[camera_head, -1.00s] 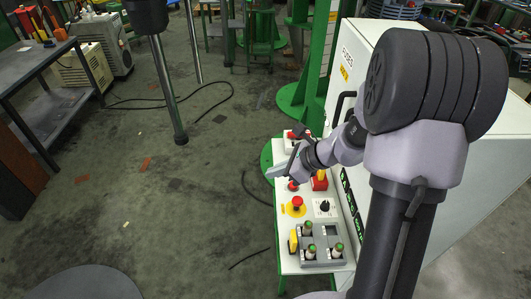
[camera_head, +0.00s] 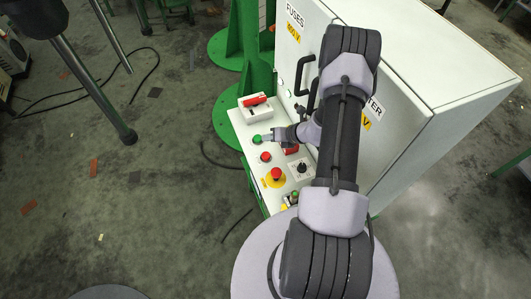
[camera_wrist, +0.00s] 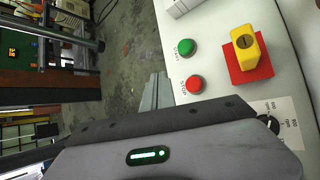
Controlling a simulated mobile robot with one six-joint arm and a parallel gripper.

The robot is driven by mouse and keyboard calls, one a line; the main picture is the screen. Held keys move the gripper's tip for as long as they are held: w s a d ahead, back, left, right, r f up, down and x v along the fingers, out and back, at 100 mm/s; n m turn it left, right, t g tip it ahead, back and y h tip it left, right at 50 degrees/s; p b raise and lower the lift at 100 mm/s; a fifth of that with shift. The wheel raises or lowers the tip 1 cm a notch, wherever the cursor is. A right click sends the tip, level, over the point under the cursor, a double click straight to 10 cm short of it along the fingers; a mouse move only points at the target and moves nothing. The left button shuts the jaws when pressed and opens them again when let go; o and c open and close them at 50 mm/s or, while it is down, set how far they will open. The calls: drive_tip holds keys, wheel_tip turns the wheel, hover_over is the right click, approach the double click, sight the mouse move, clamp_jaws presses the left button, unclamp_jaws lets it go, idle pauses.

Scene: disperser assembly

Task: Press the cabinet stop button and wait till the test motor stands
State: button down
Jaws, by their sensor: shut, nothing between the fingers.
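The red stop button (camera_head: 265,157) sits on the sloping white panel (camera_head: 247,128), below the green start button (camera_head: 257,139). In the wrist view the red button (camera_wrist: 194,84) is labelled STOP and the green one (camera_wrist: 186,47) START; both stand clear of the fingers. My gripper (camera_head: 267,137) is shut and empty above the panel, appearing beside the green button in the head view. Its grey fingertips (camera_wrist: 157,91) show left of the red button in the wrist view. I see no contact with a button. I cannot make out the test motor in either view.
The panel also bears a red mushroom button (camera_head: 277,175) on yellow, a black rotary knob (camera_head: 302,168), a yellow-handled switch on a red plate (camera_wrist: 245,47) and a box with a red lever (camera_head: 256,101). The white cabinet (camera_head: 430,75) stands behind. Green post (camera_head: 245,50) is close by.

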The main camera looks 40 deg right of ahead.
drive_tip(key=b, duration=0.6)
approach(264, 154)
drive_tip(key=w, duration=0.1)
drive_tip(key=w+a+f, duration=0.1)
drive_tip(key=w, duration=0.1)
drive_tip(key=w+f, duration=0.1)
drive_tip(key=w, duration=0.1)
drive_tip(key=shift+a+f, duration=0.25)
drive_tip(key=shift+a, duration=0.1)
drive_tip(key=shift+f+b, duration=0.15)
drive_tip(key=shift+b, duration=0.2)
idle(0.7)
drive_tip(key=shift+f+b, duration=0.3)
drive_tip(key=shift+f+b, duration=0.75)
drive_tip(key=shift+f, duration=0.1)
idle(0.9)
drive_tip(key=shift+r+p, duration=0.9)
drive_tip(key=shift+r, duration=0.4)
drive_tip(key=shift+r, duration=0.1)
